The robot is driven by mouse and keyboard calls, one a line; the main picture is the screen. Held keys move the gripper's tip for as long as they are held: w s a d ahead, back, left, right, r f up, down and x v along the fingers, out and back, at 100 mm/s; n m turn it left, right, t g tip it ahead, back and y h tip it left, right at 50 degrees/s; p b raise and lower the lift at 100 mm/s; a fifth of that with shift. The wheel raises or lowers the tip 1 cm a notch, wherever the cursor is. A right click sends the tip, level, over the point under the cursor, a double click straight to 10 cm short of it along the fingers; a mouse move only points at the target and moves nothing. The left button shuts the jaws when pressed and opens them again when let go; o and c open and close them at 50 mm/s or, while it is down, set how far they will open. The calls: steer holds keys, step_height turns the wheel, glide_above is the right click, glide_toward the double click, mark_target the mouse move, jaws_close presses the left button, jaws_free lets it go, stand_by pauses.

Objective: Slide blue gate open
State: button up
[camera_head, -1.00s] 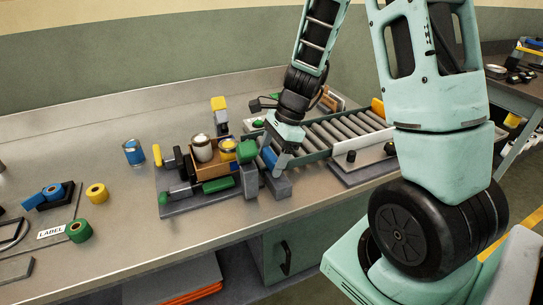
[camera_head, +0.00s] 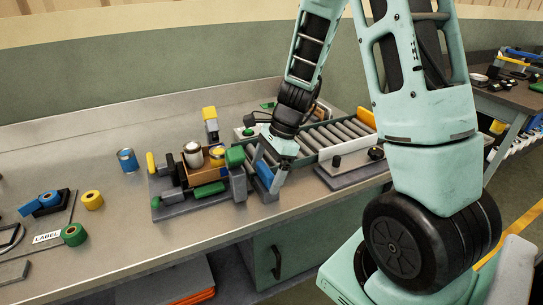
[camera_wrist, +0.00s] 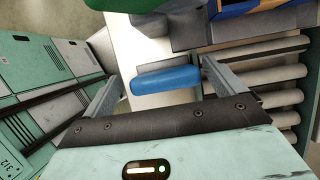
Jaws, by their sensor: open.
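The blue gate piece (camera_head: 264,173) stands at the near left end of the roller conveyor (camera_head: 325,136), beside grey blocks. In the wrist view a rounded blue bar (camera_wrist: 166,80) lies between my fingertips, with a gap at each side. My gripper (camera_head: 269,168) is open, pointing down, with one finger on each side of the blue piece. It also shows at the bottom of the wrist view (camera_wrist: 160,88), its fingers apart. The foot of the gate is partly hidden by the fingers in the head view.
A wooden box (camera_head: 203,173) with cans stands left of the gate, with a green cylinder (camera_head: 208,190) in front. The front bench edge is near.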

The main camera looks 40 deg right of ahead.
steer(key=v, duration=1.7)
steer(key=shift+p, duration=0.45)
steer(key=shift+r, duration=0.1)
